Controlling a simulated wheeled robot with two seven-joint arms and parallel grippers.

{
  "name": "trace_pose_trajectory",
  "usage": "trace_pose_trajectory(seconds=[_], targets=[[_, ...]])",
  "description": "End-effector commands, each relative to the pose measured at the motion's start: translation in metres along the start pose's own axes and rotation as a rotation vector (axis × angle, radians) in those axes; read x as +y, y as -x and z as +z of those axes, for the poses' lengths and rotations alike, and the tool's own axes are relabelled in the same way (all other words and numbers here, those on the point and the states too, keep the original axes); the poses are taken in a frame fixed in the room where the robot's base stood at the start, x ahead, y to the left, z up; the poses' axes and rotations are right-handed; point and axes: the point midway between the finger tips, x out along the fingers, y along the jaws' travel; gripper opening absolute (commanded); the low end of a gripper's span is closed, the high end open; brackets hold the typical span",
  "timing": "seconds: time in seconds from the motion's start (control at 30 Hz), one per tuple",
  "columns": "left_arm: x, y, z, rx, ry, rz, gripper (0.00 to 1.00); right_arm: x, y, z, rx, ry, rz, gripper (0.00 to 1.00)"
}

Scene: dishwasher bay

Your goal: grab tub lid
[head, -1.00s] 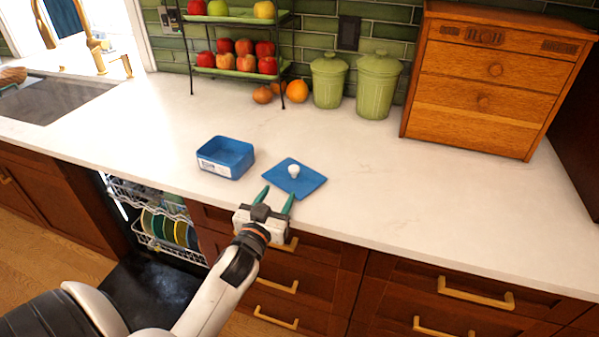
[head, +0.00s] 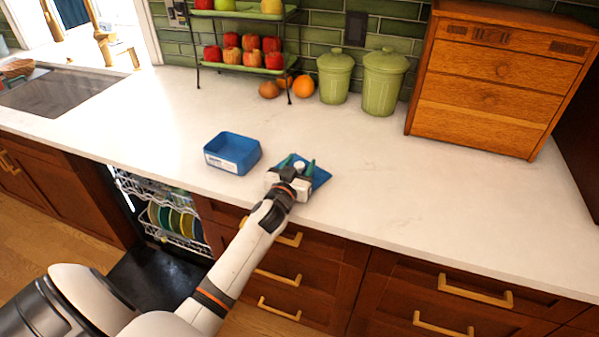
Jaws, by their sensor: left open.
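The blue tub lid (head: 320,178) lies flat on the white counter near its front edge, with a white knob (head: 299,167) on top. My left gripper (head: 299,164) is over the lid, its green fingers open on either side of the knob. The gripper body hides the near part of the lid. Whether the fingers touch the knob cannot be told. The open blue tub (head: 232,152) stands just left of the lid, with a white label on its front. My right gripper is not in view.
The white counter (head: 420,190) is clear to the right. Behind stand two green canisters (head: 385,82), a tiered fruit rack (head: 245,62) and a wooden drawer box (head: 490,80). An open dishwasher rack (head: 170,215) with plates is below left.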

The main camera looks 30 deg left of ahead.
Motion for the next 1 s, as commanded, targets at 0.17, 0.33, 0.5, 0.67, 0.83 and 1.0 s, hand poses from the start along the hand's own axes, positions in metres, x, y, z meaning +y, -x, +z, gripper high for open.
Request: trace_pose_trajectory(seconds=[0.17, 0.33, 0.5, 0.67, 0.83, 1.0], targets=[[0.000, -0.002, 0.000, 0.000, 0.000, 0.000, 0.51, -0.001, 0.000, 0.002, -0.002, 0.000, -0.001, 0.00], [0.000, -0.001, 0.000, 0.000, 0.000, 0.000, 0.35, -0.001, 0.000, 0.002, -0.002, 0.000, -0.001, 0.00], [0.000, -0.001, 0.000, 0.000, 0.000, 0.000, 0.07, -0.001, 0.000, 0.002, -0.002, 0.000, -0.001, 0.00], [0.000, -0.001, 0.000, 0.000, 0.000, 0.000, 0.04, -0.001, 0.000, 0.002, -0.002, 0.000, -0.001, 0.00], [0.000, -0.001, 0.003, -0.002, 0.000, -0.001, 0.04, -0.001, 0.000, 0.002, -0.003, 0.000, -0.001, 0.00], [0.000, -0.002, 0.029, -0.005, -0.003, -0.003, 0.04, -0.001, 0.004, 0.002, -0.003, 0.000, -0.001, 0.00]])
